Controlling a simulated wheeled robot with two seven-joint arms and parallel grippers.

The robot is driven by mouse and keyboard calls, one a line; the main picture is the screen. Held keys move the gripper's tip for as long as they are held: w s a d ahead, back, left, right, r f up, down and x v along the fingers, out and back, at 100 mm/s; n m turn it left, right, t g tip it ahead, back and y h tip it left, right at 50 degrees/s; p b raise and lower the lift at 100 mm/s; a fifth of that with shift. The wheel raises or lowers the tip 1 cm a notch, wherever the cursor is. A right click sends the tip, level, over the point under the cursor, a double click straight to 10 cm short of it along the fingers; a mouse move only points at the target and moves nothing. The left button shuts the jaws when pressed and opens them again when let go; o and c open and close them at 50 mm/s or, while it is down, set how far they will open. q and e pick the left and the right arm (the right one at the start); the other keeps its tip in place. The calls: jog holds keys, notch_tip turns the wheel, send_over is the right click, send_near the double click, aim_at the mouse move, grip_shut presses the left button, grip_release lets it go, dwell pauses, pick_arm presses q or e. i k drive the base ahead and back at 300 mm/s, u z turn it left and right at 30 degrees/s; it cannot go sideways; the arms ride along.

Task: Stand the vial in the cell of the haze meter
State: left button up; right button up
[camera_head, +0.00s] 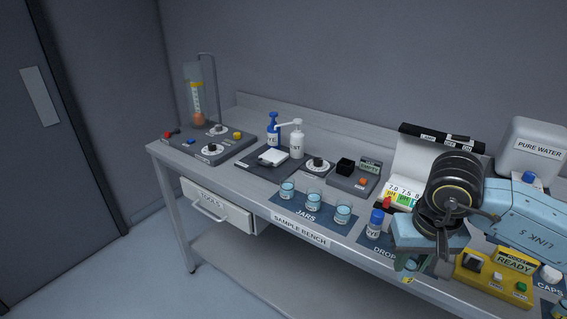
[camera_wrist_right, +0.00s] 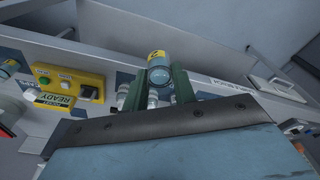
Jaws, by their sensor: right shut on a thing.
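The vial (camera_wrist_right: 159,72) is a small clear cylinder with bluish contents and a yellow label, seen from its end in the right wrist view. My right gripper (camera_wrist_right: 157,88) is shut on it, with a green finger on each side. In the head view, my right gripper (camera_head: 410,266) hangs at the bench's front edge, left of the yellow meter, and mostly hides the vial. The yellow haze meter (camera_head: 488,278) has a READY display and a black block at its left; it also shows in the right wrist view (camera_wrist_right: 53,79). The inside of its cell cannot be seen. My left gripper is not in view.
Jars (camera_head: 314,201) stand on a blue mat at the bench front. White caps (camera_head: 550,273) lie right of the meter. A pure water tank (camera_head: 532,146) stands behind my right arm.

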aim_at(345, 172)
jog(key=u, duration=0.6)
jog(key=i, duration=1.15)
